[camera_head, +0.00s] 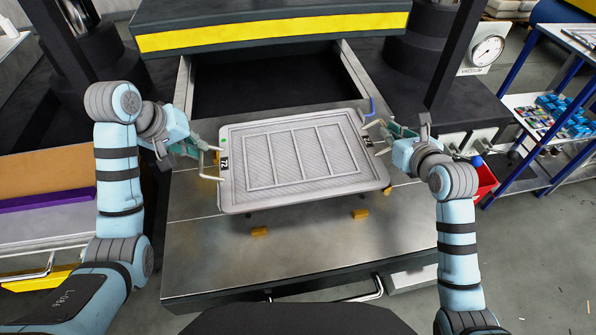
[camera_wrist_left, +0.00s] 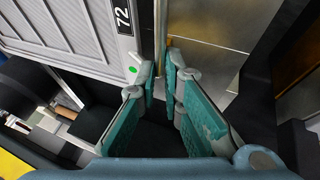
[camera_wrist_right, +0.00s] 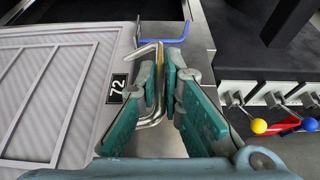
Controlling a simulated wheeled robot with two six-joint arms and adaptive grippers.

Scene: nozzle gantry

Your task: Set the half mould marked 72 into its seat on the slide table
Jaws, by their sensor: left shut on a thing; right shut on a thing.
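The half mould (camera_head: 303,158) is a pale grey ribbed panel with a raised frame and a black 72 label at each side. It lies roughly level over the metal slide table (camera_head: 205,255), turned slightly. My left gripper (camera_head: 212,151) is shut on its left handle; the left wrist view shows the 72 label (camera_wrist_left: 122,18) and a green dot. My right gripper (camera_head: 376,130) is shut on the bent-rod right handle, clear in the right wrist view (camera_wrist_right: 152,70). Orange blocks (camera_head: 259,231) show on the table by the front edge. The surface under the mould is hidden.
A dark opening (camera_head: 270,85) lies behind the mould, under a yellow-striped beam (camera_head: 275,32). A blue bracket (camera_head: 371,107) stands at the mould's back right corner.

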